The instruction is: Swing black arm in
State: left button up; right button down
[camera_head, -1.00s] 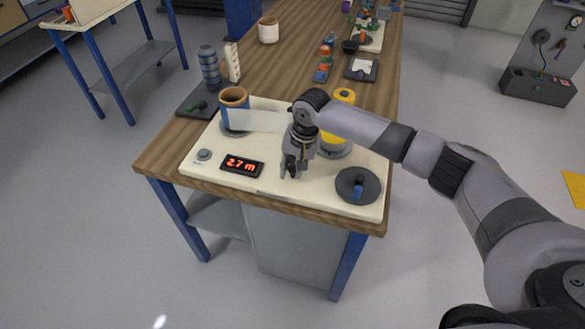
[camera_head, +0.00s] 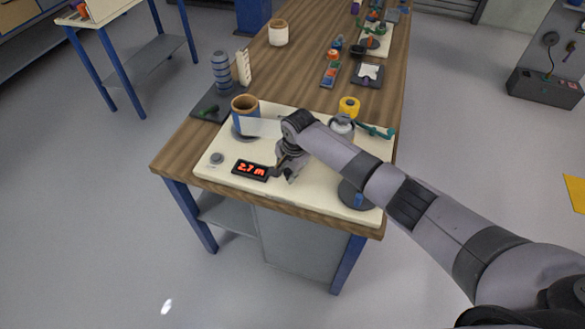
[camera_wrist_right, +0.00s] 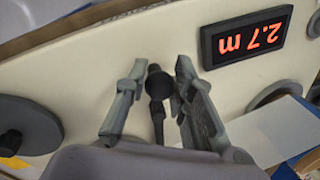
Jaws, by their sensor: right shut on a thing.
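The roller machine's cream panel (camera_head: 325,203) lies at the near end of the bench. My right gripper (camera_head: 287,173) is low over the panel's front, just right of the red "2.7 m" display (camera_head: 250,169). In the right wrist view, a black ball-ended arm (camera_wrist_right: 158,85) lies between the fingers of my right gripper (camera_wrist_right: 160,75), which is shut on it. In the head view my gripper mostly hides this black arm. My left gripper is not in view.
A blue-sleeved roll (camera_head: 245,108) with pale film stands at the panel's left. Behind my forearm are a yellow-topped grey post (camera_head: 341,126) and a green lever (camera_head: 376,132). A dark disc (camera_head: 352,198) is partly hidden at the right. A round knob (camera_head: 216,158) sits front left.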

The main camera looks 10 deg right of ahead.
jog(key=shift+w+a+m+p, duration=0.3)
jog(key=shift+m+p, duration=0.05)
jog(key=shift+m, duration=0.35)
jog(key=c, duration=1.3)
grip_release()
jog(key=shift+c, duration=0.2)
notch_tip(320, 180, up, 12)
jog(key=s+d, duration=0.1)
jog(key=s, duration=0.1)
jog(key=shift+f, duration=0.15)
